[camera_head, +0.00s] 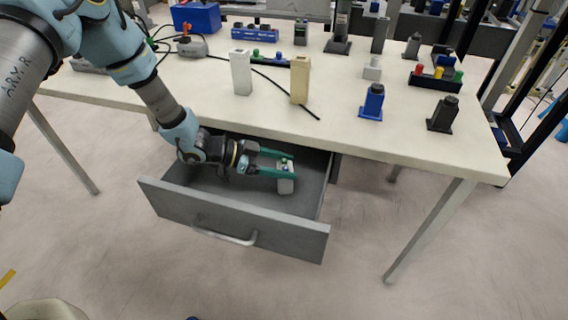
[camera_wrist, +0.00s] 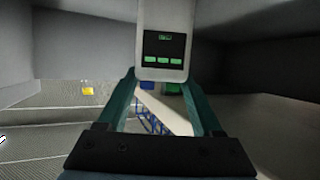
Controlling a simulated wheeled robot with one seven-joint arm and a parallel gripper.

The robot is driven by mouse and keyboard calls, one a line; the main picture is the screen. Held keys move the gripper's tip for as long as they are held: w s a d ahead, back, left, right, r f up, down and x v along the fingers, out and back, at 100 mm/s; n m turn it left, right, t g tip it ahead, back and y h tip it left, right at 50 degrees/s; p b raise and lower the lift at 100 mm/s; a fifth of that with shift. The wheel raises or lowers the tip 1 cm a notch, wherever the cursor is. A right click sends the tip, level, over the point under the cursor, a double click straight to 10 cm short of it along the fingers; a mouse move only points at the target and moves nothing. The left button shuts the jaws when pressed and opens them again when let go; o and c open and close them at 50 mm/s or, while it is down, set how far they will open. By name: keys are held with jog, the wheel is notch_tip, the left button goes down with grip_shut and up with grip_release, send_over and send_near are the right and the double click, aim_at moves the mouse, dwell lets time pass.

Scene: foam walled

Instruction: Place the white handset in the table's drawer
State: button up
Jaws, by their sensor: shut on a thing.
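The white handset (camera_head: 286,186) is between the green fingers of my gripper (camera_head: 284,165), inside the space of the open drawer (camera_head: 285,237). In the wrist view the handset (camera_wrist: 165,18) shows a dark panel with green keys, and the gripper (camera_wrist: 159,82) is shut on its lower end. The grey drawer is pulled out from under the table (camera_head: 200,105). The handset is near the drawer's right side. I cannot tell whether it touches the drawer floor.
A white block (camera_head: 240,74) and a beige block (camera_head: 300,80) stand on the table above the drawer. Blue (camera_head: 372,102) and black (camera_head: 443,114) devices stand to the right. A black cable lies near the blocks. The drawer floor around the handset looks clear.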

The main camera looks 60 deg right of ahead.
jog(key=shift+f, duration=0.15)
jog(key=o, duration=1.5)
jog(key=shift+r, duration=0.2)
jog(key=b+v, duration=0.2)
jog(key=v, duration=1)
